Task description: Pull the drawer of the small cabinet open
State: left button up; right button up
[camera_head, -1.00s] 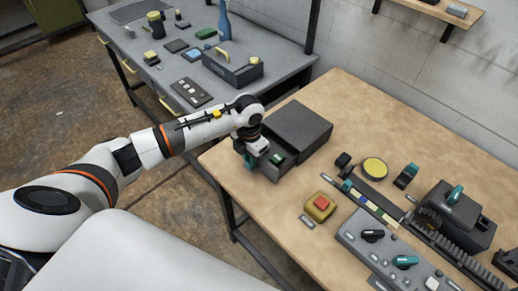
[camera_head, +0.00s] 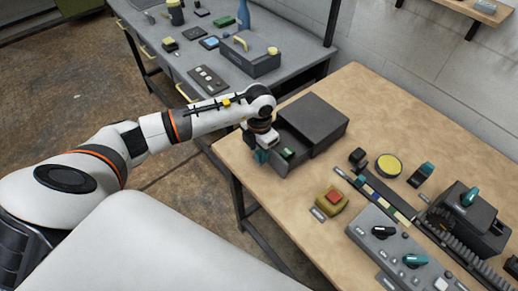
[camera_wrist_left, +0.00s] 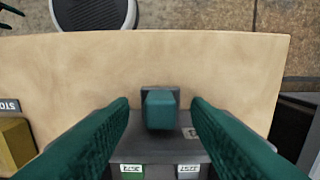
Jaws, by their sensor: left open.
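The small dark grey cabinet (camera_head: 318,117) stands on the tan table. Its drawer (camera_head: 285,158) sticks out partway toward my left gripper, with a green item (camera_head: 288,154) inside. My left gripper (camera_head: 262,156) points down at the drawer's front. In the left wrist view its open teal fingers (camera_wrist_left: 160,104) stand on either side of the drawer's teal handle block (camera_wrist_left: 160,110), with a gap on each side. The drawer's inside shows below the handle, with labelled pieces (camera_wrist_left: 132,170). Dark teal tips (camera_wrist_left: 8,12) at that view's top left corner may be my right gripper; their state is unclear.
A yellow block with a red button (camera_head: 332,200) and a grey control panel (camera_head: 402,255) are right of the drawer. A yellow disc (camera_head: 388,167) lies farther back. A grey bench (camera_head: 225,88) with tools stands behind the arm. Bare table lies between drawer and button.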

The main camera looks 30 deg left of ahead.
pick_arm(q)
notch_tip(320, 180, up, 12)
jog(key=b, duration=0.3)
jog(key=shift+f, duration=0.15)
